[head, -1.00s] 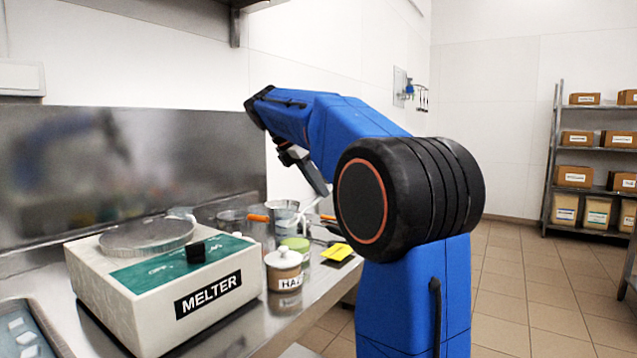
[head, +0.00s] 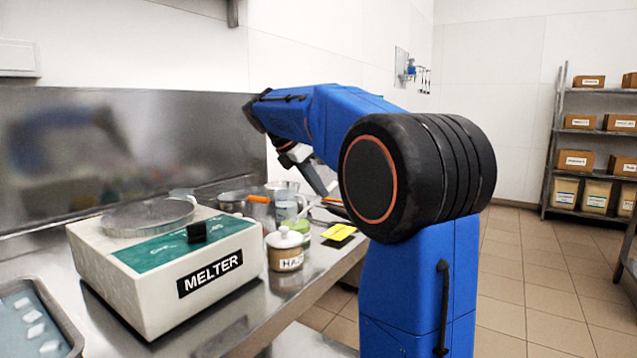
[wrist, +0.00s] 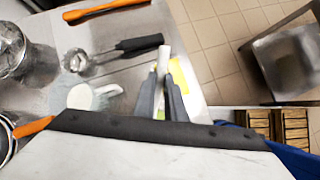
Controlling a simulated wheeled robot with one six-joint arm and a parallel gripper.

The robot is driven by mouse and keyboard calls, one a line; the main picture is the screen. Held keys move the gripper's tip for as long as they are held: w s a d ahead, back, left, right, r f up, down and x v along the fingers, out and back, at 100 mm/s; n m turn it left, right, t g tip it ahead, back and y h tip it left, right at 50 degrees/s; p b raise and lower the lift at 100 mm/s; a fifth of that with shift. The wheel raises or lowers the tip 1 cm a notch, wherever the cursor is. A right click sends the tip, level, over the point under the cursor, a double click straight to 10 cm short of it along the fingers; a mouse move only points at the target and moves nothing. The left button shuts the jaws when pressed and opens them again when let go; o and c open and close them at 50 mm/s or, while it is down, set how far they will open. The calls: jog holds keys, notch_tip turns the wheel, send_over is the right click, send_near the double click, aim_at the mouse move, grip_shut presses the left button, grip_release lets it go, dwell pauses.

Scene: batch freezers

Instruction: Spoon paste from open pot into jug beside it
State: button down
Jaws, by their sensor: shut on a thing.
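My gripper (wrist: 164,92) is shut on a thin pale thing (wrist: 163,57), whose end shows between the fingertips; I cannot tell if it is a spoon. In the head view my gripper (head: 318,180) hangs over the far part of the counter. A clear jug-like vessel (head: 287,203) stands just left of it. A metal vessel (wrist: 12,50) is at the left of the wrist view. A white rounded thing with a handle-like end (wrist: 82,96) lies left of my fingers. I cannot make out any paste or an open pot for certain.
The melter (head: 165,262) stands nearest, with a lidded, labelled pot (head: 285,251) beside it. A yellow card (head: 339,232) lies near the counter edge. A black-handled tool (wrist: 138,44) and an orange-handled tool (wrist: 100,8) lie close to my gripper. Shelves (head: 556,150) stand at right.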

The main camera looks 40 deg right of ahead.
jog(key=shift+w+a, duration=0.1)
jog(key=shift+a, duration=0.6)
jog(key=shift+d+f+y, duration=0.3)
jog(key=shift+d+y, duration=0.2)
jog(key=shift+y, duration=0.1)
jog(key=shift+r, duration=0.5)
jog(key=shift+d+r, duration=0.15)
jog(key=shift+r, duration=1.2)
jog(key=shift+d+y, duration=0.55)
jog(key=shift+y, duration=0.05)
jog(key=shift+s+d+r+t+y, duration=0.15)
jog(key=shift+d+y, duration=0.25)
jog(key=shift+y, duration=0.3)
jog(key=shift+s+d+r+t+y, duration=0.15)
jog(key=shift+d+y, duration=0.25)
jog(key=shift+y, duration=0.3)
jog(key=shift+w+f, duration=0.1)
